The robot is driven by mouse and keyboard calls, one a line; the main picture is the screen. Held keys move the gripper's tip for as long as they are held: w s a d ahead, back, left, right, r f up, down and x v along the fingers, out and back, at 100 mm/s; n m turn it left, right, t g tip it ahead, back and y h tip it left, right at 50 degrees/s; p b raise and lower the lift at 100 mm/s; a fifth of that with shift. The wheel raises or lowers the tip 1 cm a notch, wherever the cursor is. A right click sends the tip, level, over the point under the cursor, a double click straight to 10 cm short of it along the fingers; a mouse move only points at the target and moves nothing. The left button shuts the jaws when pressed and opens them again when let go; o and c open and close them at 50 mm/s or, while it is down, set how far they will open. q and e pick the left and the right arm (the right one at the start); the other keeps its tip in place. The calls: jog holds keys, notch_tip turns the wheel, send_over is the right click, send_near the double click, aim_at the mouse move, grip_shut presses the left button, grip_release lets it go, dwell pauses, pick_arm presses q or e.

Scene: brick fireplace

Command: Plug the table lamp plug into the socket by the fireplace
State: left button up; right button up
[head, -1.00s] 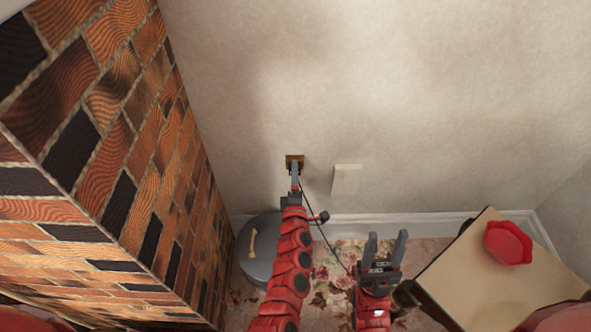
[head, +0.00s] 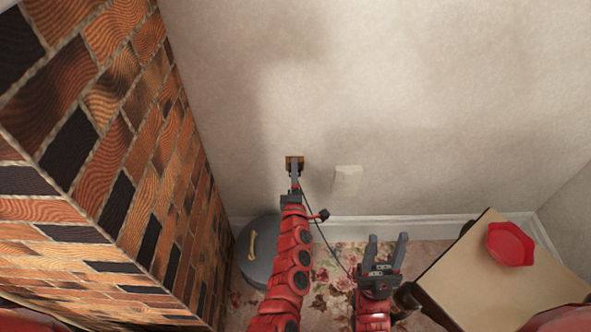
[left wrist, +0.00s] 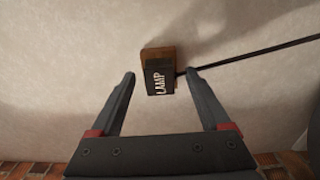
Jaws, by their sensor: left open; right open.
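A brown socket plate (head: 294,159) is on the wall to the right of the brick fireplace (head: 130,170). In the left wrist view, the black plug (left wrist: 160,81) marked LAMP sits against the brown socket plate (left wrist: 158,53); its prongs are hidden. Its thin black cord (left wrist: 250,55) runs off to the right. My left gripper (head: 295,168) is at the socket. In the left wrist view, its open fingers (left wrist: 163,76) are on either side of the plug, with a gap on both sides. My right gripper (head: 387,240) is open and empty, lower right, above the floor.
A pale blank wall plate (head: 347,180) is right of the socket. A round grey container (head: 260,262) with a bone shape on its top stands by the fireplace. A tan table (head: 470,270) with a red dish (head: 510,244) is at the right. A flowered rug (head: 335,285) lies below.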

dwell(0.8)
pick_arm(q)
grip_shut()
dwell(0.4)
jog(key=shift+s, duration=0.15)
jog(key=shift+s, duration=2.85)
